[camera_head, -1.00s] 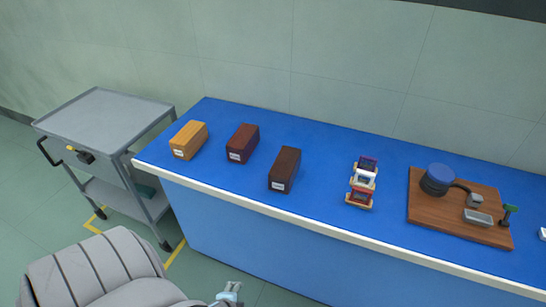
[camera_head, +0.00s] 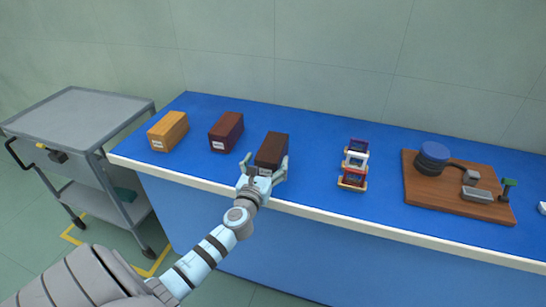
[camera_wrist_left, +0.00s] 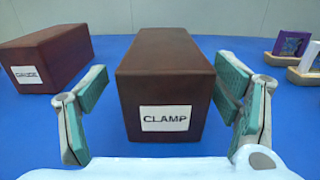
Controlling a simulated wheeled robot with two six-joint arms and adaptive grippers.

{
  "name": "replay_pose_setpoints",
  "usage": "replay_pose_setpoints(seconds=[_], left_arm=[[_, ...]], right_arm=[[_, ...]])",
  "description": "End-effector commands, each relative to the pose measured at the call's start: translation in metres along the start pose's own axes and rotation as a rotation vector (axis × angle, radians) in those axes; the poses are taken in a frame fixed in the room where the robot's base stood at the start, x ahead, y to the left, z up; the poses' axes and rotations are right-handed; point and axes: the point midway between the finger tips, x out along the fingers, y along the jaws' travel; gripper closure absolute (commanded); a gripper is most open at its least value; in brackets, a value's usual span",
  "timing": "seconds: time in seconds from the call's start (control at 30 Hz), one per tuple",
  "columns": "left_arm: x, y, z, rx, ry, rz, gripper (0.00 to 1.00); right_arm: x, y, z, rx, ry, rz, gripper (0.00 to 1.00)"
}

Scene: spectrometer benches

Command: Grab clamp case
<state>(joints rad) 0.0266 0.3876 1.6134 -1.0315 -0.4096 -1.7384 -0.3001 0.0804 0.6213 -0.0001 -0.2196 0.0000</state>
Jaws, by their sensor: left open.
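The clamp case (camera_head: 271,149) is a dark brown box on the blue bench, the rightmost of three boxes. In the left wrist view the clamp case (camera_wrist_left: 166,82) stands straight ahead with a white "CLAMP" label facing me. My left gripper (camera_head: 264,170) is open at the near end of the case. In the wrist view its green-padded fingers (camera_wrist_left: 160,108) stand on either side of the case, with a gap on the left; on the right the gap is small. The case's lower front meets the bench close to the gripper's palm. My right gripper is not in view.
An orange box (camera_head: 168,131) is farther left. Small framed pieces (camera_head: 354,165) and a wooden board with apparatus (camera_head: 423,200) are to the right. A grey cart (camera_head: 75,112) stands left.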

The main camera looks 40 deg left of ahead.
Motion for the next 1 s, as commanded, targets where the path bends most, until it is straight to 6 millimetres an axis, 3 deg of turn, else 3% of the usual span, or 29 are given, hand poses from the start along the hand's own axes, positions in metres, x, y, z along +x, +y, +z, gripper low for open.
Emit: replay_pose_setpoints(seconds=[0.17,0.4,0.77,1.0], left_arm=[[0.032,-0.004,-0.004,-0.002,-0.001,0.0,0.18],[0.036,-0.004,-0.003,-0.002,0.0,-0.001,0.18],[0.036,-0.004,-0.003,-0.003,0.001,-0.001,0.75],[0.036,-0.004,-0.002,-0.003,0.0,-0.001,0.76]], right_arm=[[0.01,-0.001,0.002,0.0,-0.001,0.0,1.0],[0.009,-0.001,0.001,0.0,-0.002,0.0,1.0],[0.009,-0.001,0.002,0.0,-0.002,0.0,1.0],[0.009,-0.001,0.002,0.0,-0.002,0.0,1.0]])
